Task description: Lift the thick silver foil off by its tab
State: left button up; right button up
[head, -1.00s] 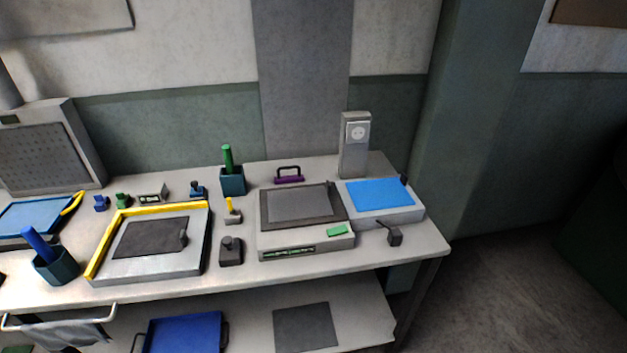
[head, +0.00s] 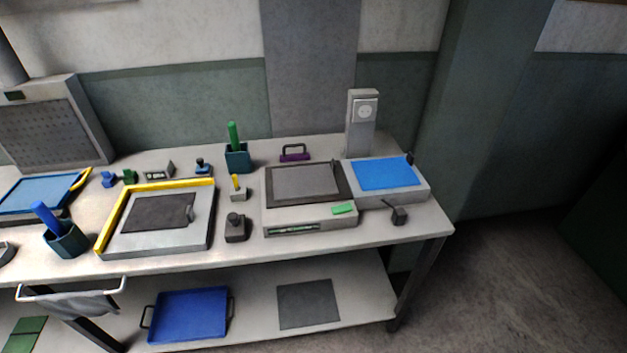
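Neither of my grippers is in view. A dark grey sheet (head: 158,213) lies on a silver plate (head: 193,232) with a yellow L-shaped edge (head: 112,218), left of the middle of the table. A small dark upright piece (head: 190,213) stands at the sheet's right edge. A lighter grey sheet (head: 306,184) lies in the dark frame of a box-shaped device (head: 310,217) to the right. I cannot tell which sheet is the thick silver foil, and I cannot make out a tab for certain.
A blue-topped unit (head: 385,174) stands right of the device. A dark block (head: 236,228) and a teal cup with a blue rod (head: 67,240) flank the silver plate. A purple handle (head: 295,153) lies behind. The lower shelf holds a blue tray (head: 187,314) and a grey sheet (head: 308,303).

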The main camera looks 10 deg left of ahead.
aim_at(312, 180)
jog(key=z, duration=1.75)
jog(key=i, duration=3.4)
jog(key=u, duration=3.35)
